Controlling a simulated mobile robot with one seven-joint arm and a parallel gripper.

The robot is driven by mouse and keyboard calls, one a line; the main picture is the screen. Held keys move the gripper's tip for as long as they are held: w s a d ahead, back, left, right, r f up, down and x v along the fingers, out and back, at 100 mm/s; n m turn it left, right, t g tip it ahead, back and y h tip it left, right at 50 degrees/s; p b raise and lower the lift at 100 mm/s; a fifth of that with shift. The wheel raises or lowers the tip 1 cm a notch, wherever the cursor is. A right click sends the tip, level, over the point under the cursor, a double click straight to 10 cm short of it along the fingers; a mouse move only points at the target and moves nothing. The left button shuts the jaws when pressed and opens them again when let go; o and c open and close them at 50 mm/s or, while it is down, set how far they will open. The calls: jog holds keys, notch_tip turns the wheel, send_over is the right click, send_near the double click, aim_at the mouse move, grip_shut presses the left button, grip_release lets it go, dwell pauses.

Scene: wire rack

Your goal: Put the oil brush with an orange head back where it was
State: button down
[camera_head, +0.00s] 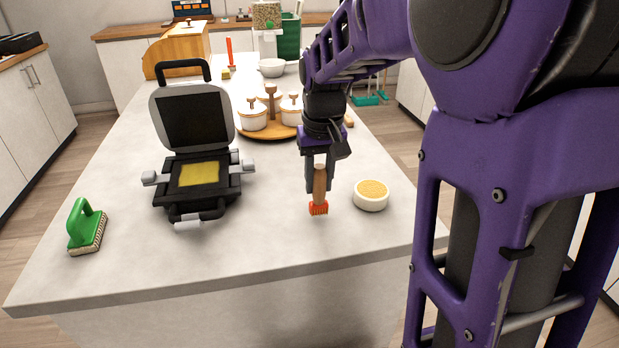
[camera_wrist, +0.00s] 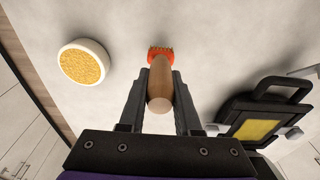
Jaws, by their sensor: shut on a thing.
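The oil brush (camera_head: 319,190) has a wooden handle and an orange head. My gripper (camera_head: 318,186) is shut on its handle, with the orange head pointing down near the counter. I cannot tell if the head touches the counter. In the wrist view the brush (camera_wrist: 160,85) sits between the two fingers of my gripper (camera_wrist: 160,90), with its orange head at the far end. A small white round bowl (camera_head: 370,200) with yellow-orange contents stands just right of the brush; in the wrist view the bowl (camera_wrist: 84,63) is at the left.
An open waffle iron (camera_head: 197,190) with a yellow plate stands left of the brush. A green scrubbing brush (camera_head: 86,228) lies at the front left. A wooden tray (camera_head: 262,133) with white pots is behind. The front counter (camera_head: 230,250) is clear.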

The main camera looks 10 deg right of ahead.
jog(key=shift+f, duration=0.75)
jog(key=shift+f, duration=0.15)
jog(key=c, duration=0.6)
grip_release()
jog(key=r, duration=0.4)
jog(key=s+r+p, duration=0.1)
jog(key=r, duration=0.3)
jog(key=r+p, duration=0.1)
jog(key=r, duration=0.3)
jog(key=shift+s+r, duration=0.1)
jog(key=shift+s, duration=0.1)
